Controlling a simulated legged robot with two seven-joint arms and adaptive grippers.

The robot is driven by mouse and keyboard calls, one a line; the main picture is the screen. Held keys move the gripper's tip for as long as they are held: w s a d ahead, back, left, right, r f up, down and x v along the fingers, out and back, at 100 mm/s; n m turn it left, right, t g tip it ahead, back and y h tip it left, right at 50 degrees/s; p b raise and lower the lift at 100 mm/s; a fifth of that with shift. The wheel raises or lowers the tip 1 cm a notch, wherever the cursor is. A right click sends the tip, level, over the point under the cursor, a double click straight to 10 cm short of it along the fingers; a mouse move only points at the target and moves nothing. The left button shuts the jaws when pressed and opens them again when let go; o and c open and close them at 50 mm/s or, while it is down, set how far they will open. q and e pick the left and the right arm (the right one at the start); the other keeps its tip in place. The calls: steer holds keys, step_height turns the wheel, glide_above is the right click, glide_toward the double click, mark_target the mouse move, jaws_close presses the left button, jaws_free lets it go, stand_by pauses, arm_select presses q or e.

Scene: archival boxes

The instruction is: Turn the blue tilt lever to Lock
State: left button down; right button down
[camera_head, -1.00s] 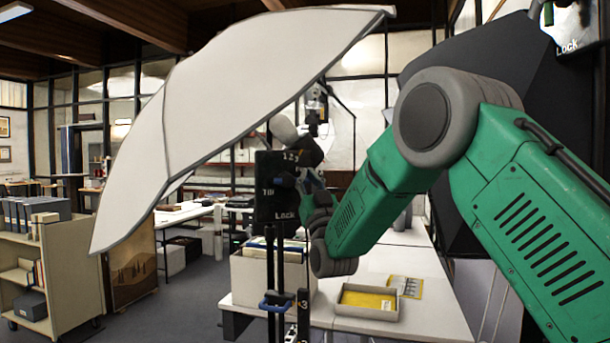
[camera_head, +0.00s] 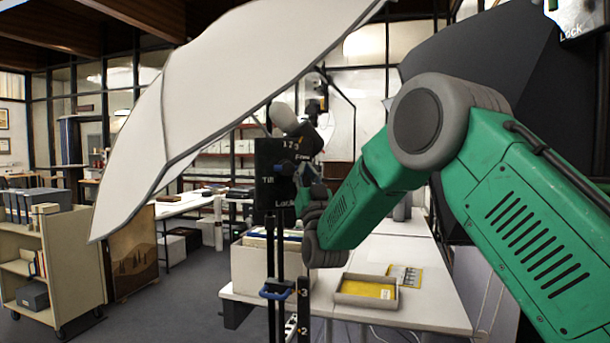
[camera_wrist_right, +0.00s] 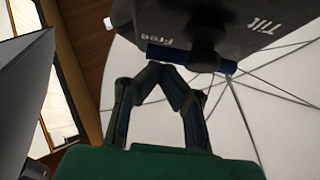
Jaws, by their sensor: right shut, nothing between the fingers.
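The blue tilt lever (camera_wrist_right: 165,54) is a dark blue bar on a black hub under the black tilt plate (camera_wrist_right: 240,22) in the right wrist view. It lies beside the word "Free". In the head view the plate (camera_head: 265,190) carries "Tilt", "Free" and "Lock", with Lock at the bottom; the lever is hard to separate from my gripper there. My right gripper (camera_wrist_right: 168,70) is shut and empty, its fingertips just below the lever's left half. I cannot tell whether they touch it. It shows small in front of the plate in the head view (camera_head: 290,170). My left gripper is not in view.
A large white umbrella (camera_head: 230,90) spreads above and left of the plate. A stand pole with a lower blue clamp lever (camera_head: 277,290) rises below it. Behind are a white table (camera_head: 420,300), a tray (camera_head: 367,292) and a box (camera_head: 250,268). A cart (camera_head: 75,260) stands left.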

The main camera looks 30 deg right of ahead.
steer(key=a+f+m+g+h+b, duration=0.1)
steer(key=m+g+h+b, duration=0.1)
steer(key=m, duration=0.5)
steer(key=f+m+g+h+b, duration=0.1)
steer(key=m+g+h+b, duration=0.2)
steer(key=m+g, duration=0.4)
steer(key=a+f+m+g+h+b, duration=0.1)
steer(key=m+g+b, duration=0.3)
steer(key=m, duration=0.4)
steer(key=shift+w+a+f+g+h, duration=0.25)
steer(key=shift+w+g+h, duration=0.2)
steer(key=shift+h, duration=0.35)
